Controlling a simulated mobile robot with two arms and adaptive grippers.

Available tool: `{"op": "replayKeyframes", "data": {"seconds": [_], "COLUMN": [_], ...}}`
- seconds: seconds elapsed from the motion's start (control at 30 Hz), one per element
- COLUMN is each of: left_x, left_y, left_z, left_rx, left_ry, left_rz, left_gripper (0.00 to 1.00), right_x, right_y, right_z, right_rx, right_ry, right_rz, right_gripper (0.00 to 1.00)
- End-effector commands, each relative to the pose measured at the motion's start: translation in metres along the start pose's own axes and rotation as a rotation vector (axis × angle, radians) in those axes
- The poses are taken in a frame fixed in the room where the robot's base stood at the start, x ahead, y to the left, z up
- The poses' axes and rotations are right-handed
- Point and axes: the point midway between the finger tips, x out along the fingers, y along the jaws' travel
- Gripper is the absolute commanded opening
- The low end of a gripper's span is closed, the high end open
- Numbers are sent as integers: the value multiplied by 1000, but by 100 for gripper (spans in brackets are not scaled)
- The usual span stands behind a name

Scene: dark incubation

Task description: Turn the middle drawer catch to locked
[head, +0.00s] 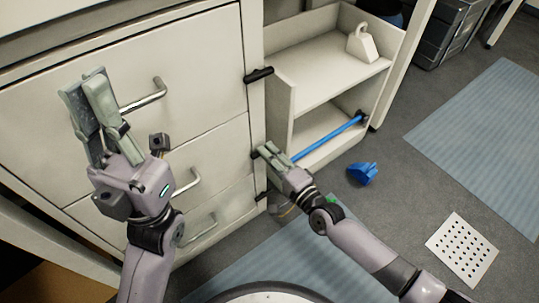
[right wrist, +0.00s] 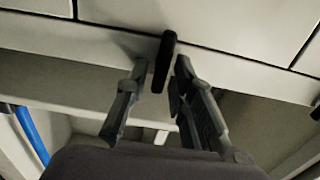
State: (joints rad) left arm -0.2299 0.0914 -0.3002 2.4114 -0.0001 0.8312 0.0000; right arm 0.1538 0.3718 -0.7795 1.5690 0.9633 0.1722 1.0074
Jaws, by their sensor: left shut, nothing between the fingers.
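The white drawer unit has a top drawer, a middle drawer (head: 150,180) and a bottom drawer, each with a bar handle. The middle catch is a black bar; in the right wrist view the catch (right wrist: 164,62) stands between the two fingertips, closer to the right-hand finger. In the head view the right gripper mostly hides it. My right gripper (head: 271,153) is open around the catch; I cannot tell whether either finger touches it. My left gripper (head: 84,84) is shut and empty, raised in front of the top drawer.
The top catch (head: 258,75) lies across the frame beside the top drawer. An open shelf (head: 310,60) to the right holds a white weight-like object (head: 362,44) and a blue rod (head: 335,135). A blue object (head: 362,173) and a perforated white plate (head: 462,249) lie on the floor.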

Motion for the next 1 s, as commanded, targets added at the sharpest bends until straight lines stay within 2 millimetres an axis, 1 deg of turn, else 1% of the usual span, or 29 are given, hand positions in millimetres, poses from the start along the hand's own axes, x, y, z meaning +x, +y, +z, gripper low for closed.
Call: {"op": "replayKeyframes", "data": {"seconds": [0.03,0.1,0.37,0.47,0.57,0.8,0.9,1.0], "left_x": [0,0,0,0,0,0,0,0], "left_y": [0,0,-1,-1,-1,0,0,0], "left_z": [0,0,1,1,1,0,0,0], "left_rx": [0,0,1,2,1,1,1,0], "left_ry": [-1,-1,-1,0,0,1,1,1], "left_rz": [2,4,-2,-4,-4,-3,-3,-3], "left_gripper": [0,0,0,0,0,0,0,0], "right_x": [0,0,0,-5,-18,-70,-89,-105], "right_y": [0,0,-1,0,1,1,1,1], "right_z": [0,0,0,0,0,0,0,0], "right_rx": [-1,-1,-2,-2,-2,-4,-4,-3], "right_ry": [0,0,-1,-1,-1,-1,-2,-1], "right_rz": [-1,-1,-2,0,1,4,3,2], "right_gripper": [28,32,32,32,32,32,32,32]}}
